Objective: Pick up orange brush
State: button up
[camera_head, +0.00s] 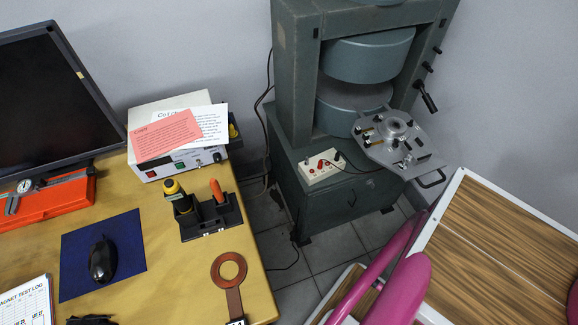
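A slim orange handle (216,190), which looks like the orange brush, stands upright in a black holder (208,226) on the wooden table. Its lower part is hidden in the holder, so I cannot see any bristles. A thicker yellow and black tool (178,196) stands to its left in the same holder. I cannot make out my gripper in this view.
Behind the holder is a white instrument box (183,160) with papers on top. A copper-coloured ring (229,270) lies in front, and a black mouse (103,260) lies left. A large grey-green magnet (290,80) stands right, beyond the table edge.

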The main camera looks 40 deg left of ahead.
aim_at(215, 186)
jog(key=k+l+u, duration=0.25)
jog(key=u, duration=0.25)
jog(key=k+u, duration=0.6)
jog(key=u, duration=0.25)
jog(key=k+u, duration=0.1)
jog(key=u, duration=0.25)
jog(key=k+j+u, duration=0.1)
jog(key=u, duration=0.3)
